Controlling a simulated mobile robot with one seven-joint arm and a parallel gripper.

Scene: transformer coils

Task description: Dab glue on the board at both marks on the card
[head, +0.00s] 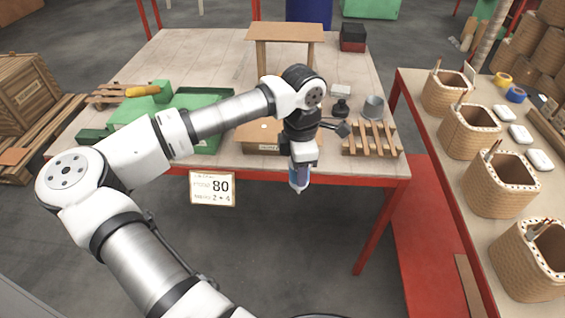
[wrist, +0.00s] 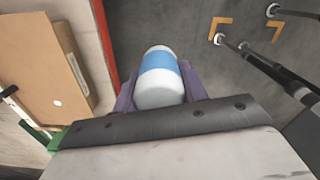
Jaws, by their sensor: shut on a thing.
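My gripper (head: 299,168) is shut on a white glue bottle with a blue band (head: 298,181). The bottle hangs tip down just in front of the table's front edge, over the floor. It also shows between the purple fingers in the wrist view (wrist: 160,80). The flat tan board (head: 252,135) lies near the table's front edge, partly hidden by my arm. In the wrist view the board (wrist: 35,60) is left of the bottle, with one small white spot on it. The white card (head: 212,188) at the table's front edge reads "80" and "2 + 4"; its smaller print is unclear.
The table (head: 190,55) also carries a green tray (head: 207,144), a slatted wooden rack (head: 371,139), a grey cup (head: 374,107) and a wooden stand (head: 285,32). A side bench (head: 440,165) on the right holds several woven baskets.

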